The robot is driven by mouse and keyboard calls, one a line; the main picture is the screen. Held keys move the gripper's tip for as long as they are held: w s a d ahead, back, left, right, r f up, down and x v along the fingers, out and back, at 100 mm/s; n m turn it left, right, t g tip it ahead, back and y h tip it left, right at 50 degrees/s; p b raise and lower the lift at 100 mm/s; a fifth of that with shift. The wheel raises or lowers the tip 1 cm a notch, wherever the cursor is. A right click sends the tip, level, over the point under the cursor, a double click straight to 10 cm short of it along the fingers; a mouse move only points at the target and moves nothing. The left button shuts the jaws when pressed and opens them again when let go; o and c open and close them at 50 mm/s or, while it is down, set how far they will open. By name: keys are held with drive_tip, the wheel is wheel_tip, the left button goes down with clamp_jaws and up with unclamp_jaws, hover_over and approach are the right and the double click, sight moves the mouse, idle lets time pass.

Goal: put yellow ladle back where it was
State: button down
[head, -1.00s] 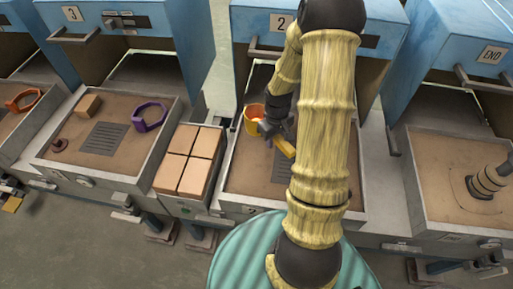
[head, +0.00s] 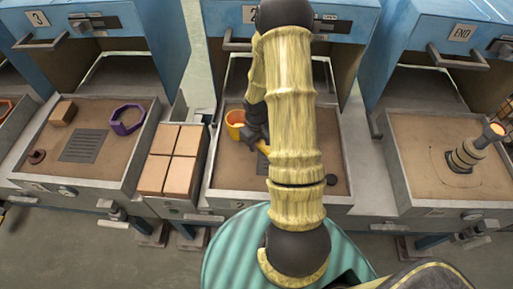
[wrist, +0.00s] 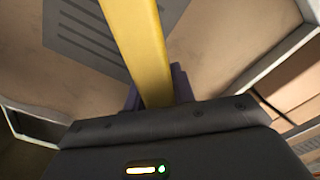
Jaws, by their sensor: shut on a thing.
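The yellow ladle shows its cup (head: 234,119), with an orange inside, over the back left of the tray at station 2 (head: 216,178). Its yellow handle (head: 263,147) points towards the front right and goes behind my arm. My gripper (head: 257,136) is shut on the handle. In the wrist view the handle (wrist: 143,45) runs up from between the dark fingers of my gripper (wrist: 157,95), above the sandy tray floor and a grey slotted grate (wrist: 85,30). The cup is out of the wrist view. I cannot tell whether the ladle touches the sand.
Tan blocks (head: 172,158) fill a bin left of this tray. The station 3 tray holds a brown block (head: 63,112), a purple ring (head: 127,119) and a small dark red piece (head: 37,157). A ribbed post (head: 467,153) stands in the END tray. A dark disc (head: 331,179) lies right of my arm.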

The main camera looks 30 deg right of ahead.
drive_tip(key=shift+f, duration=1.7)
drive_tip(key=shift+f, duration=0.1)
drive_tip(key=c, duration=1.2)
unclamp_jaws()
drive_tip(key=shift+o, duration=0.2)
wheel_tip(320, 180, up, 12)
drive_tip(key=shift+r, duration=0.1)
drive_tip(key=shift+a+r, duration=0.1)
drive_tip(key=s+a+r+m+t, duration=0.2)
drive_tip(key=s+a+r, duration=0.7)
drive_tip(key=a+r, duration=0.4)
drive_tip(key=shift+s+a+r, duration=0.15)
drive_tip(key=shift+s+a, duration=0.2)
drive_tip(key=shift+a, duration=0.15)
